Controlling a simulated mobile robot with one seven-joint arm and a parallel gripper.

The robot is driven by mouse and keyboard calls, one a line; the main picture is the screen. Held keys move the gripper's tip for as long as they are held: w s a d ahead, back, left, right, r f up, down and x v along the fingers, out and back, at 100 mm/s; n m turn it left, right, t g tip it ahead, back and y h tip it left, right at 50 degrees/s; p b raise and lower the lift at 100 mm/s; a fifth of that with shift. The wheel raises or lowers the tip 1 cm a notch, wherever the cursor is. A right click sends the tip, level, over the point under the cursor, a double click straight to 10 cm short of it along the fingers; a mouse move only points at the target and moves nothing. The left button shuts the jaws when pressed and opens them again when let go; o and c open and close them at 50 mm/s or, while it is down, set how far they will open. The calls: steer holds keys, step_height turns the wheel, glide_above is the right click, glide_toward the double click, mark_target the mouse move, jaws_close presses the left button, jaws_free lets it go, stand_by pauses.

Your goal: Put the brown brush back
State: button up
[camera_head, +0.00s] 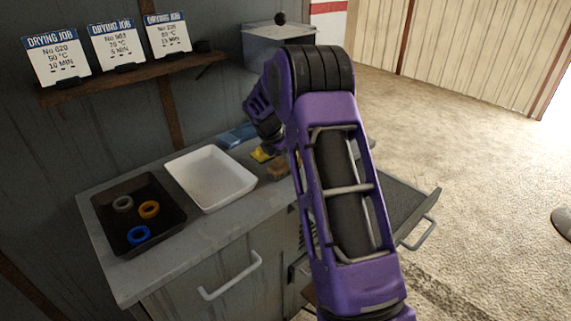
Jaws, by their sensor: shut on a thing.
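My gripper (272,149) is low over the right part of the grey counter, partly hidden by my purple arm. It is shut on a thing. A small brown block-like thing (277,170), which looks like the brown brush, shows just below it, partly covered by my arm. The fingertips are too small to make out clearly. A small yellow thing (260,156) is beside the gripper on the left. I cannot tell whether the brown thing touches the counter.
A white tray (182,168) and a black tray (108,218) with grey, orange and blue rings stand on the counter (205,232). A blue flat thing (236,136) lies at the back. An open drawer (404,212) juts out right. A shelf (130,79) holds three drying cards.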

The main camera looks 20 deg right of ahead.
steer(key=shift+f, duration=0.2)
steer(key=o, duration=1.3)
steer(key=shift+r, duration=0.15)
steer(key=v, duration=1.2)
steer(key=shift+p, duration=0.35)
steer(key=shift+a, duration=0.1)
